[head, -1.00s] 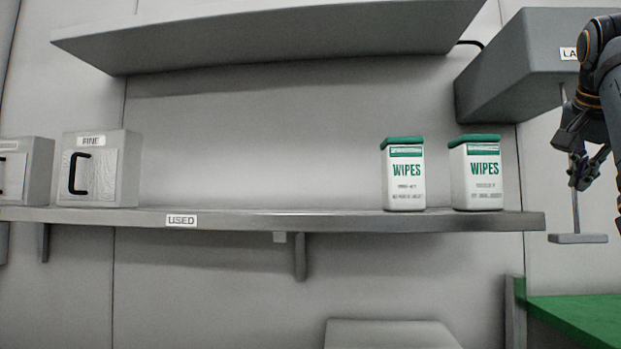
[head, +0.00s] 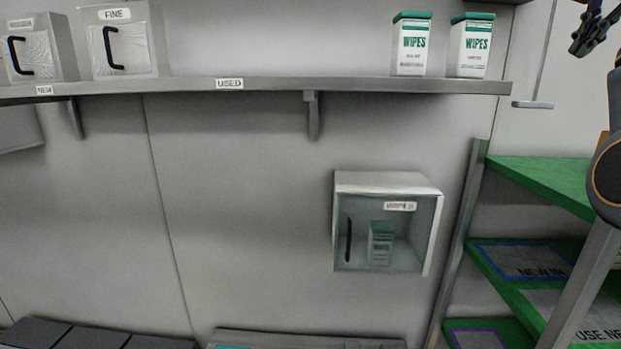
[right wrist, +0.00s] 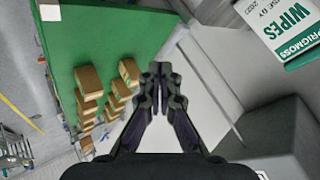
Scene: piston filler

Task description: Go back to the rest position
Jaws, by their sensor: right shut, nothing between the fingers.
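My right gripper (head: 588,38) is at the top right corner of the head view, in front of the wall. In the right wrist view the same gripper (right wrist: 159,72) has its fingertips together with nothing between them. No held thing shows. My left gripper is in neither view.
A wall shelf (head: 370,86) holds two wipes boxes (head: 411,48) and cabinets, one marked FINE (head: 124,45). A clear-fronted box (head: 410,250) hangs below it. A green-topped rack (head: 545,178) stands at right. A wipes box (right wrist: 280,30) shows close to the gripper in the right wrist view.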

